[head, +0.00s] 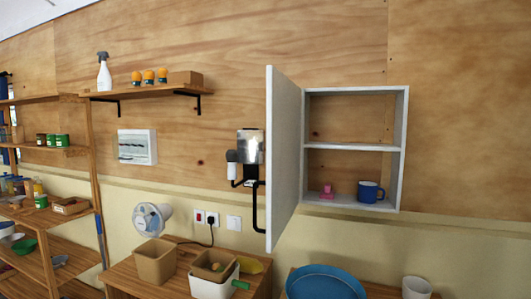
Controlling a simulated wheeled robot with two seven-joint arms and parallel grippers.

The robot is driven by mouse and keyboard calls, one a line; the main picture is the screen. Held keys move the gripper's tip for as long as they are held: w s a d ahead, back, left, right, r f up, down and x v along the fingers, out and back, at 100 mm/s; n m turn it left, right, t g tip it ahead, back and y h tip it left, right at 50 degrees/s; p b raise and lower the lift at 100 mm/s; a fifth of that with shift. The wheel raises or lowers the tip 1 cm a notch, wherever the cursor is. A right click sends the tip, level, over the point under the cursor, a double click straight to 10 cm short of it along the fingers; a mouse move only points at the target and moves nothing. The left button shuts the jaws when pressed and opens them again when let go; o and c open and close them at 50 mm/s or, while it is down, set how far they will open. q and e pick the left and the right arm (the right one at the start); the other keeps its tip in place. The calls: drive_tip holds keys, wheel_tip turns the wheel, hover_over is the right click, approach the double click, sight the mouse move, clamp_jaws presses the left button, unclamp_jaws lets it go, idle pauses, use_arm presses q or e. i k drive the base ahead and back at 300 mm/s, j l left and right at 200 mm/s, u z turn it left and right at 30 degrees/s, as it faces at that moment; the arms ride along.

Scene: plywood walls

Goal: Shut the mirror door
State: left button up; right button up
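The mirror door (284,160) of a white wall cabinet (403,150) stands wide open in the head view. It is hinged at the cabinet's left side and swings out toward me and to the left. I see its pale inner face and its free edge; the mirror side is turned away. Inside the cabinet, a blue mug (370,192) and a small pink object (327,192) stand on the bottom. The upper compartment looks empty. Neither of my grippers is in view.
A dark wall-mounted fixture (250,147) is just left of the door. Below are a wooden table (180,275) with a tan box (154,262) and white bin (213,283), and a blue basin (325,284). Shelves fill the left. The space before the cabinet looks clear.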

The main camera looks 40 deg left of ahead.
sight(283, 97)
drive_tip(key=k+j, duration=0.1)
drive_tip(key=j, duration=0.9)
drive_tip(key=k+j+u, duration=0.1)
drive_tip(key=j, duration=0.95)
